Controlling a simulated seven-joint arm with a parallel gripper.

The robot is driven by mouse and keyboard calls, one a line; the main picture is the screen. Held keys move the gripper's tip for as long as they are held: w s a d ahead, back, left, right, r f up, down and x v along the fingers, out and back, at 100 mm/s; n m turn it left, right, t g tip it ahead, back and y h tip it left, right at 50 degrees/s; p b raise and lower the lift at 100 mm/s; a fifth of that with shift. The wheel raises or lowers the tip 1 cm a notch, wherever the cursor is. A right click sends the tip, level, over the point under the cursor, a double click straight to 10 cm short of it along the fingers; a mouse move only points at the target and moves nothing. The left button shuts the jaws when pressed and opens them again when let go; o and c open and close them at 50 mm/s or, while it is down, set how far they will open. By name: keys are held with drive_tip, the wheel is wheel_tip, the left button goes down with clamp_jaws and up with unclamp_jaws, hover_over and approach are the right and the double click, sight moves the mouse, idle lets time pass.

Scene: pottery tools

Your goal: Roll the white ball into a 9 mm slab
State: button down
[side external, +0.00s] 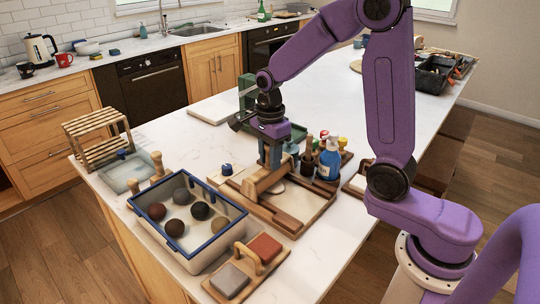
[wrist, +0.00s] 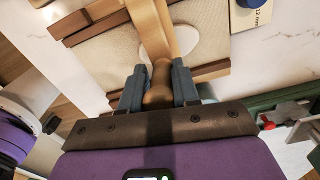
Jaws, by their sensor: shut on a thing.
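My gripper (side external: 272,158) is shut on one handle of a wooden rolling pin (side external: 258,184). In the wrist view, my gripper (wrist: 158,82) has its two blue-grey fingers on either side of the pin's handle (wrist: 159,90). The pin lies over a pale work board (side external: 310,205). The white clay (side external: 278,187) is a flat, roundish patch beside and partly behind the pin; it also shows in the wrist view (wrist: 185,45). Its thickness cannot be told. Brown wooden strips (wrist: 88,28) lie along the board.
A blue-rimmed tub (side external: 190,255) with several dark and tan balls stands at the front left. A wooden block tool (side external: 245,265) lies in front. Bottles (side external: 329,160) stand close to the right of my gripper. The counter behind the board is partly clear.

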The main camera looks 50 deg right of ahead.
drive_tip(key=shift+w+d+f, duration=0.2)
drive_tip(key=shift+w+d, duration=0.05)
drive_tip(key=shift+d, duration=0.05)
drive_tip(key=shift+s+d, duration=0.1)
drive_tip(key=shift+s, duration=0.05)
drive_tip(key=shift+s+r, duration=0.15)
drive_tip(key=shift+s, duration=0.05)
drive_tip(key=shift+w, duration=0.2)
